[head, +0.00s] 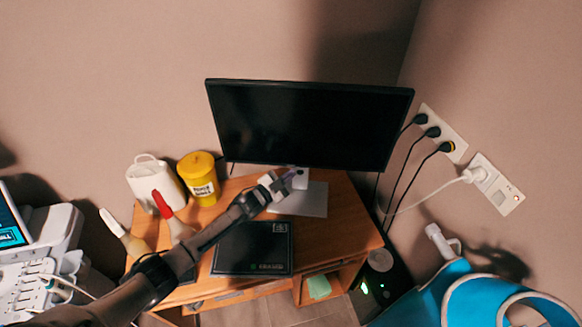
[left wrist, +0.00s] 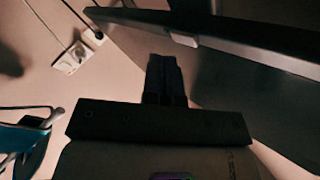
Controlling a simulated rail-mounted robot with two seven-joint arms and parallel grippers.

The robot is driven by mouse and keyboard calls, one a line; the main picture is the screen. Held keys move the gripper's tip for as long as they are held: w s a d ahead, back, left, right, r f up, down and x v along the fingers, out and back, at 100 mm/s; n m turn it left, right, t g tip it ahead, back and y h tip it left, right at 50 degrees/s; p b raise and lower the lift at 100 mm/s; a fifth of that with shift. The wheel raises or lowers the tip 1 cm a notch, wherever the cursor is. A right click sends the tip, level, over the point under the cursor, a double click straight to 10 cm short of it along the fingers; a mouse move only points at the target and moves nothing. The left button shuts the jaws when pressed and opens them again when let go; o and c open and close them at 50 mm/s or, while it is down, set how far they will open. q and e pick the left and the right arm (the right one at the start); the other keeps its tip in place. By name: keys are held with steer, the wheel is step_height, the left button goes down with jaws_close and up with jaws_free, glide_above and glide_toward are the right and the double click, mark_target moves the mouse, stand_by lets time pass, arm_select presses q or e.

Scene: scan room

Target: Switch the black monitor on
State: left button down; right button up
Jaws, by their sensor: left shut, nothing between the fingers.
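The black monitor (head: 310,120) stands on a silver stand (head: 308,200) on the wooden desk, and its screen is dark. My left gripper (head: 297,176) is at the monitor's lower edge, in front of the stand. Its fingers (left wrist: 165,78) are shut and empty in the left wrist view. There the monitor's dark lower edge (left wrist: 240,42) crosses the upper right, with a small pale piece (left wrist: 184,40) on its underside just beyond the fingertips. I cannot tell whether the fingers touch the monitor. My right gripper is out of view.
On the desk (head: 345,215) are a black flat box (head: 252,250), a yellow tub (head: 199,180), a white container (head: 155,183) and two bottles, one red-tipped (head: 172,218). Wall sockets (head: 497,184) with plugged cables are at right. A blue-and-white object (head: 470,295) is at lower right.

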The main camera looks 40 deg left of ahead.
arm_select(q)
steer(key=shift+w+a, duration=0.1)
steer(key=shift+w, duration=0.05)
stand_by(0.7)
steer(key=shift+w+a+b, duration=0.15)
steer(key=shift+w+b, duration=0.05)
steer(key=shift+b, duration=0.1)
steer(key=shift+w+a+b, duration=0.25)
steer(key=shift+w+b, duration=0.05)
steer(key=shift+w, duration=0.05)
stand_by(0.7)
steer(key=shift+s+d, duration=0.1)
steer(key=shift+s, duration=0.05)
stand_by(0.3)
steer(key=shift+s+d+p, duration=0.4)
steer(key=shift+s+p, duration=0.15)
steer(key=shift+p, duration=0.15)
